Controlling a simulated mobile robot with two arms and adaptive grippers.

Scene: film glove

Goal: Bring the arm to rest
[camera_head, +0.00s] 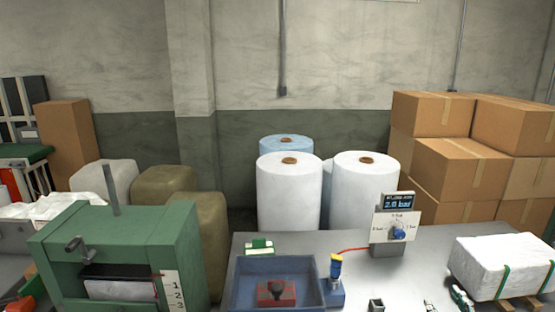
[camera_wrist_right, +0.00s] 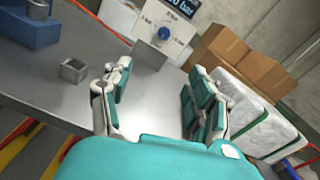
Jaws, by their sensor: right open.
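My right gripper (camera_head: 447,301) shows only by its fingertips at the bottom edge of the head view, over the grey table (camera_head: 345,270). In the right wrist view the right gripper (camera_wrist_right: 160,85) is open, with its two teal and white fingers wide apart. Nothing is between the fingers, only bare tabletop beyond them. The rest of the right arm is hidden below the head view. My left gripper is not in view.
Left of the fingers stands a small metal cup (camera_head: 376,305). To the right lies a white wrapped bale (camera_head: 500,266) with green straps. Behind is a gauge panel (camera_head: 394,225); further left are a blue tray (camera_head: 240,295) and a green press (camera_head: 130,235).

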